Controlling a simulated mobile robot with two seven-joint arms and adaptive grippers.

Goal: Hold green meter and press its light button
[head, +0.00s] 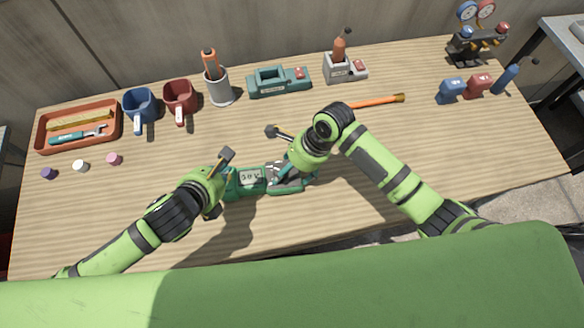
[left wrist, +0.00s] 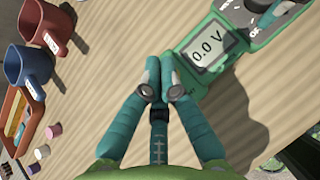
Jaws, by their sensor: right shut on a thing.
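The green meter (head: 251,178) lies on the table's front middle, its screen facing up. In the left wrist view the meter (left wrist: 191,78) reads 0.0 V, and part of its dial shows at the top right. My right gripper (head: 286,172) is shut on the meter's right part and hides some of it. My left gripper (head: 226,184) is at the meter's left end. In the left wrist view its fingertips (left wrist: 162,80) are together, close beside the meter's corner. I cannot tell whether they touch it. I cannot make out the light button clearly.
An orange tray (head: 110,139), blue mug (head: 139,101), red mug (head: 179,95), grey cup (head: 219,92) and teal device (head: 264,91) stand along the back. An orange-handled rod (head: 375,102) lies behind my right arm. Small caps lie left. The table's right front is clear.

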